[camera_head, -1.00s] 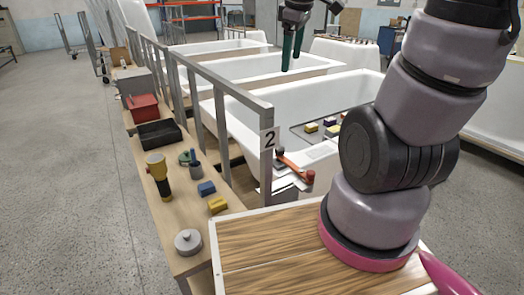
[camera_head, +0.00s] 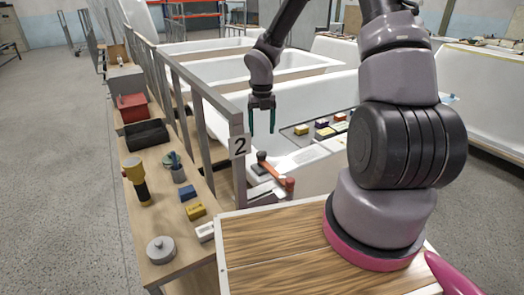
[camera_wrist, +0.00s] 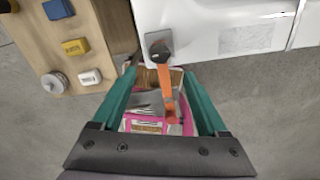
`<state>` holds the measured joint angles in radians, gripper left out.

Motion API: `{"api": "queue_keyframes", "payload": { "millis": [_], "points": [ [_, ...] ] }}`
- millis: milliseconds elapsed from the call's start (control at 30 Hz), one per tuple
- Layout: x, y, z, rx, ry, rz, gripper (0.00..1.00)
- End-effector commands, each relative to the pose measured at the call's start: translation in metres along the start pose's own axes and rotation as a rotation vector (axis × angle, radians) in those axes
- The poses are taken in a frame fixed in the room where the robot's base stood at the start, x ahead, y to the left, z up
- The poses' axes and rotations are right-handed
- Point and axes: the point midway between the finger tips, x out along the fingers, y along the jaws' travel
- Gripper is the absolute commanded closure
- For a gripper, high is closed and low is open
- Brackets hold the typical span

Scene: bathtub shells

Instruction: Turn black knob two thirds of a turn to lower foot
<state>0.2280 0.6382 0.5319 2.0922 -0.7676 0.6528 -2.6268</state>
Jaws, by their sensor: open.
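A small black knob (camera_head: 262,156) sits at the near end of the white tub, at the upper end of an orange bar (camera_head: 274,170). A red ball (camera_head: 290,184) is at the bar's lower end. In the wrist view, a dark knob (camera_wrist: 160,51) shows on a grey plate, with the orange bar (camera_wrist: 166,88) running down between my fingers. My gripper (camera_head: 261,131) has two green fingers. They are open, empty and pointing down, above the black knob in the head view. The wrist view also shows my gripper (camera_wrist: 159,72) with its fingers wide apart. I cannot make out a foot.
A bench (camera_head: 161,218) on the left holds a yellow torch (camera_head: 136,181), blue and yellow blocks and a grey round weight (camera_head: 160,250). A tray of blocks (camera_head: 303,138) lies right of my gripper.

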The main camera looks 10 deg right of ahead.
Motion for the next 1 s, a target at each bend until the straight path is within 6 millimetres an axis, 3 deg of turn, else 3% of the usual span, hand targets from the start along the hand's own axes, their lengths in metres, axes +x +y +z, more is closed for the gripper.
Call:
{"api": "queue_keyframes", "payload": {
  "millis": [400,600,867,900,1000],
  "points": [
    [0.075,0.000,-0.001,0.001,0.003,-0.002,0.24],
    [0.089,0.000,-0.001,0.003,0.000,-0.001,0.24],
    [0.091,0.000,0.000,0.004,0.000,-0.001,0.24],
    [0.091,0.000,0.000,0.004,0.000,-0.001,0.28],
    [0.091,0.000,0.000,0.004,0.000,-0.001,0.66]
  ]
}}
